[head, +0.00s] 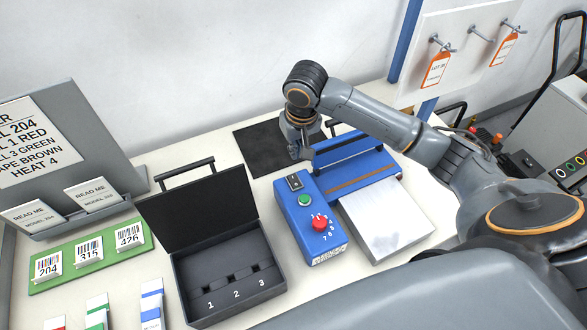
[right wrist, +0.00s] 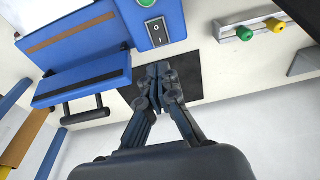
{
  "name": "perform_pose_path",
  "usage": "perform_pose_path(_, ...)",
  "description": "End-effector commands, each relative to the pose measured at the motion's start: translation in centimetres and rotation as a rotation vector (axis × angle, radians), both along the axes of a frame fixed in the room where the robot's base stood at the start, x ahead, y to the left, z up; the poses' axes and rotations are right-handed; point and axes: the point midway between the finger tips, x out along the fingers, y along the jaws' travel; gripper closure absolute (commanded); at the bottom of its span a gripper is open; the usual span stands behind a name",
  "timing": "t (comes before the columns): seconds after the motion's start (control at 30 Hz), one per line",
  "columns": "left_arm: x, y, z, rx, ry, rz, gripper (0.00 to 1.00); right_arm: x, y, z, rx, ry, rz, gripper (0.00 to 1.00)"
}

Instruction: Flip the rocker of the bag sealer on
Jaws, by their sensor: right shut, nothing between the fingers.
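The bag sealer is a blue machine with a control box (head: 318,232) and a sealing bar (head: 348,150) beside it. Its black rocker (head: 294,181) sits at the far end of the control box, beyond a green button (head: 305,199) and a red dial (head: 319,222). The rocker (right wrist: 157,31) also shows in the right wrist view, with light marks on it; its tilt is too small to tell. My right gripper (right wrist: 158,72) is shut and empty, just beyond the box's rocker end, over a black mat and apart from the rocker. My left gripper is out of view.
The black mat (head: 258,150) lies behind the sealer. An open black case (head: 225,290) with numbered slots stands left of it. A metal plate (head: 390,222) lies right of the control box. Label cards stand on a green strip (head: 80,275) at the left.

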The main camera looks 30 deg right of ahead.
Motion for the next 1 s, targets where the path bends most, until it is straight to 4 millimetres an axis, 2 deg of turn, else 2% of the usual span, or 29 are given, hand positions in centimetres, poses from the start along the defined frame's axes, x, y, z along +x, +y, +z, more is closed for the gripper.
perform_pose_path(0.07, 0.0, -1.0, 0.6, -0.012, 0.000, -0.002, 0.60, 0.2, 0.0, -1.6, 0.000, 0.006, -0.002, 1.00)
perform_pose_path(0.17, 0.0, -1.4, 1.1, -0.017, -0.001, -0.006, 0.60, 0.5, 0.0, -3.7, -0.001, 0.005, -0.001, 1.00)
perform_pose_path(0.3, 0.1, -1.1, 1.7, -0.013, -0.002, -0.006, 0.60, 1.0, 0.0, -6.7, -0.001, 0.005, 0.000, 1.00)
perform_pose_path(0.5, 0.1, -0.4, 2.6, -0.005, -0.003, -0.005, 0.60, 1.5, -0.1, -9.7, 0.000, 0.002, 0.000, 1.00)
perform_pose_path(0.7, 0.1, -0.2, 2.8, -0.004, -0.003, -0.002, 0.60, 1.7, -0.1, -11.0, -0.001, 0.000, 0.002, 1.00)
perform_pose_path(1.0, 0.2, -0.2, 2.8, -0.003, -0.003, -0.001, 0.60, 1.7, -0.1, -11.2, 0.000, -0.001, 0.002, 1.00)
